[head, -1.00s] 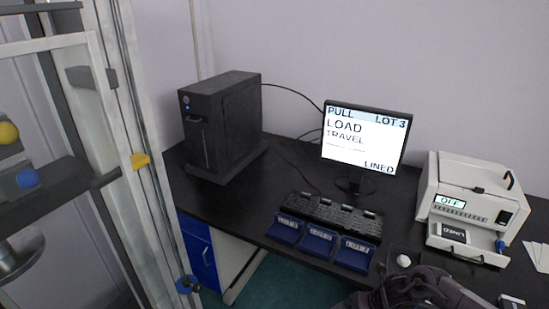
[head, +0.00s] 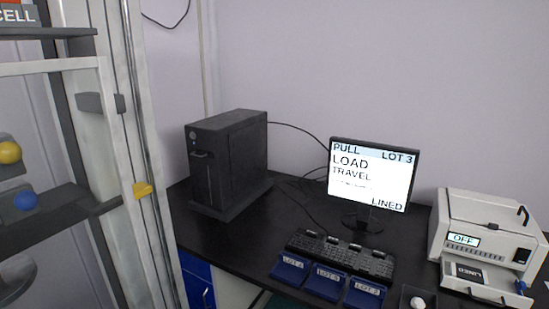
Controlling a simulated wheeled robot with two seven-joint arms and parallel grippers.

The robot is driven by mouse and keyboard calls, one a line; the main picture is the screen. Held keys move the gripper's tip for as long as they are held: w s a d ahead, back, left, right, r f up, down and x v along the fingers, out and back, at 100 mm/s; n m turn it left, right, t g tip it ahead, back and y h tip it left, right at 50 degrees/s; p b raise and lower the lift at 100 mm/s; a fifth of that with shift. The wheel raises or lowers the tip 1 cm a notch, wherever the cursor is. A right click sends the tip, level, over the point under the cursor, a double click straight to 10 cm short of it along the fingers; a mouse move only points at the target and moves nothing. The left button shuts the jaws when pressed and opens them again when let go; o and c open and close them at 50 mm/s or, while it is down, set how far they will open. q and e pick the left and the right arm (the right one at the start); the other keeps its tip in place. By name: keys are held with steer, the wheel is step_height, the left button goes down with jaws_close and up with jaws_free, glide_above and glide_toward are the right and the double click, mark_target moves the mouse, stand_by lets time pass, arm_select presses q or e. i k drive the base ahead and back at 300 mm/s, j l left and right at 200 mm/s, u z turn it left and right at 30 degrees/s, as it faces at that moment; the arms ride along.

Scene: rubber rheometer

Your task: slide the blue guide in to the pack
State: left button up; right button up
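A small blue guide (head: 521,287) sits at the right end of the pulled-out tray (head: 487,293) of the white machine (head: 480,222) at the right. A dark pack (head: 466,273) with a white label, its lettering upside down, lies in the left part of this tray. A gap shows between the pack and the blue guide. The machine's small screen reads OFF. Neither of my grippers is in view.
A monitor (head: 372,176) reads PULL, LOT 3, LOAD, TRAVEL, LINED. A keyboard (head: 340,256) and blue labelled bins (head: 326,282) are in front of it. A black computer case (head: 229,160) stands left. A metal frame (head: 130,160) with yellow and blue knobs fills the left edge.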

mark_target(520, 286)
steer(key=z, duration=1.65)
